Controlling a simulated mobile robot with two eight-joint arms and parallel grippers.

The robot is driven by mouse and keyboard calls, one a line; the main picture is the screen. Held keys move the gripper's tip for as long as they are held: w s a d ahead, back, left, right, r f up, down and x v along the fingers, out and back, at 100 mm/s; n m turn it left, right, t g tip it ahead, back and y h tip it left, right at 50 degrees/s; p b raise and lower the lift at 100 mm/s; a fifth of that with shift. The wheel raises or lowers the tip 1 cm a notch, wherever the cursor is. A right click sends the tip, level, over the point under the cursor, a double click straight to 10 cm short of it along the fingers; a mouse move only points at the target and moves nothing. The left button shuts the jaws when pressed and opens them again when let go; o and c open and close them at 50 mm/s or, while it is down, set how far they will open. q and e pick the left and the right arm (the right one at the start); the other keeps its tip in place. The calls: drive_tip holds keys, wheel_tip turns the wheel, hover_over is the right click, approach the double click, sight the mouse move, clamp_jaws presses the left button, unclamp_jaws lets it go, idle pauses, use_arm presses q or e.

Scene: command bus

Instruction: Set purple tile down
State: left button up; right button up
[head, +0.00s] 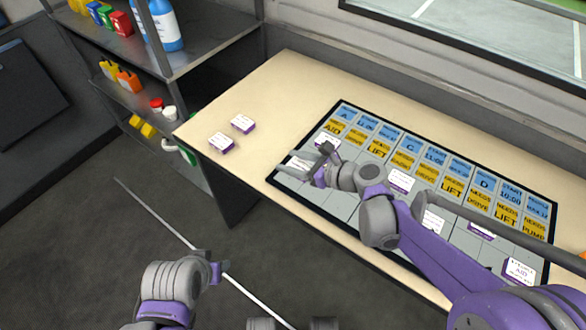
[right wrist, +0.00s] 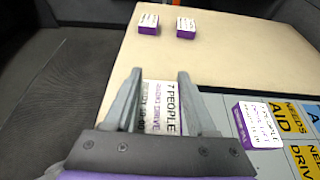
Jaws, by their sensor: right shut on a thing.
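My right gripper (head: 305,163) is shut on a purple tile (head: 296,164) at the left end of the status board (head: 345,207). In the right wrist view the tile's white top (right wrist: 163,108) shows between the two fingers (right wrist: 157,95), with print reading "7 PEOPLE". I cannot tell whether it touches the board. Another purple-edged tile (right wrist: 257,124) lies on the board beside the yellow "NEEDS AID" cell.
Two purple tiles (head: 221,142) (head: 243,124) lie on the bare table (head: 270,90) left of the board. More tiles (head: 401,181) lie along the board, partly behind my right arm. A shelf (head: 215,45) with bottles stands at the table's left.

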drive_tip(key=shift+f, duration=1.4)
drive_tip(key=shift+f+b, duration=0.15)
drive_tip(key=shift+b, duration=0.2)
drive_tip(key=o, duration=0.9)
drive_tip(key=shift+f, duration=0.1)
drive_tip(key=o, duration=0.5)
drive_tip(key=shift+r, duration=0.25)
drive_tip(key=shift+s+d+r, duration=0.15)
drive_tip(key=shift+d, duration=0.1)
drive_tip(key=p+v, duration=0.1)
drive_tip(key=v, duration=1)
drive_tip(key=shift+s+d, duration=0.15)
